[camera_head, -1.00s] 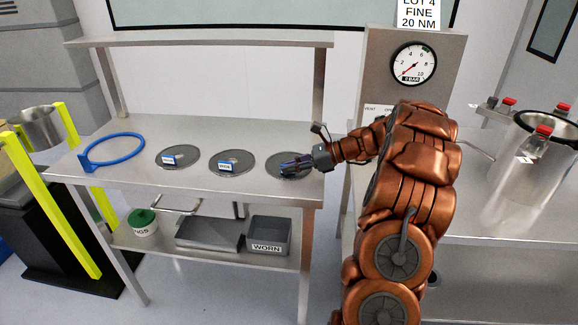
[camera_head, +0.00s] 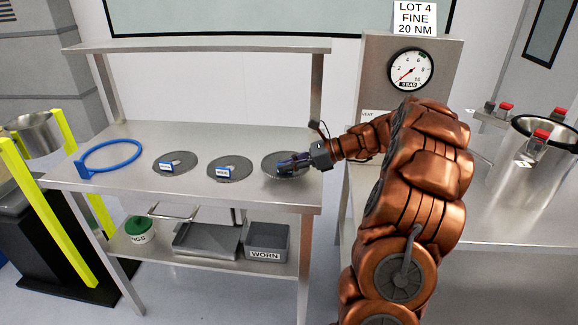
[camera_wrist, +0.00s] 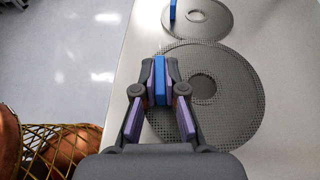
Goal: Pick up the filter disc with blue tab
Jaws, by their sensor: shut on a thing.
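Three grey mesh discs lie in a row on the steel table. My gripper (camera_head: 284,163) is at the rightmost disc (camera_head: 277,171), partly covering it in the head view. In the wrist view this disc (camera_wrist: 238,112) has a round centre hole, and my gripper (camera_wrist: 159,82) is shut on its upright blue tab (camera_wrist: 159,75) near the rim. The disc appears flat on the table. The middle disc (camera_head: 229,171) and the left disc (camera_head: 174,165) each carry a blue tab with a white label. The middle disc's tab (camera_wrist: 173,10) shows in the wrist view.
A blue ring (camera_head: 112,155) lies at the table's left end. The lower shelf holds a bin marked WORN (camera_head: 267,241), a grey tray (camera_head: 206,240) and a green-lidded tub (camera_head: 139,229). A steel vessel (camera_head: 539,160) stands on the right bench. An upper shelf (camera_head: 200,47) spans above the table.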

